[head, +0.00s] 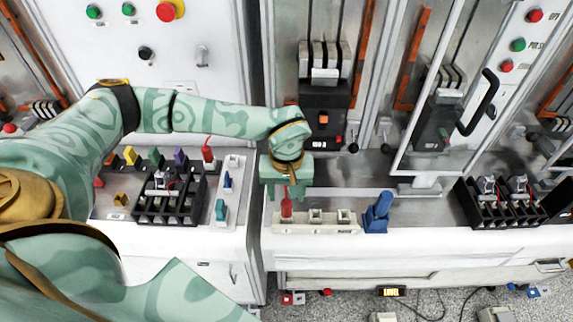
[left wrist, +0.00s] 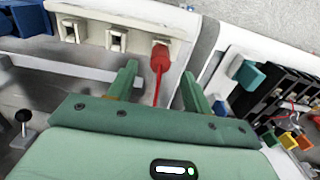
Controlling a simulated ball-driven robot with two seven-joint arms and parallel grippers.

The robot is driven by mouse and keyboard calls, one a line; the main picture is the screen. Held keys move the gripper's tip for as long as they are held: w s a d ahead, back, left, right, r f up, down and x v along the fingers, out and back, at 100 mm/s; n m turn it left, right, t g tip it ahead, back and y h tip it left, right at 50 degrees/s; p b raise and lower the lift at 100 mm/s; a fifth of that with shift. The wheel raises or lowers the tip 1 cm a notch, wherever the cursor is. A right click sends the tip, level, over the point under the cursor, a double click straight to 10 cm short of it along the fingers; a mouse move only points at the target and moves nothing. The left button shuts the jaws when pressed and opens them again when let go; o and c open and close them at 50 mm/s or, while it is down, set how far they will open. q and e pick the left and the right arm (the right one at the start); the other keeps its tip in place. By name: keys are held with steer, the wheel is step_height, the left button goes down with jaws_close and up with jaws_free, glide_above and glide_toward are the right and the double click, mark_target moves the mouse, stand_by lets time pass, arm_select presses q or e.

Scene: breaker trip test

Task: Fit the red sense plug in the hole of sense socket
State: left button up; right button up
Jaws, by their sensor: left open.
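A red plug (head: 286,208) stands upright at the left end of a white socket block (head: 330,229) at the front of the bench. In the left wrist view the red plug (left wrist: 160,58) is at the right end of the block (left wrist: 140,22), seated in or on that position; how deep I cannot tell. Two square sockets (head: 316,216) beside it look empty. My left gripper (head: 287,192) is open just above the plug. In the left wrist view its fingers (left wrist: 158,86) are apart, with the red cable (left wrist: 157,90) between them and the plug beyond their tips. My right gripper is out of view.
A blue part (head: 377,213) stands just right of the socket block. Another red plug (head: 208,152) and a black terminal block (head: 170,205) are on the left bench. Breaker panels (head: 323,95) rise behind. Clear counter lies right of the blue part.

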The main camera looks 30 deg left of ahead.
mark_target(286, 203)
arm_select(q)
step_height(286, 203, up, 12)
steer(key=shift+f, duration=0.15)
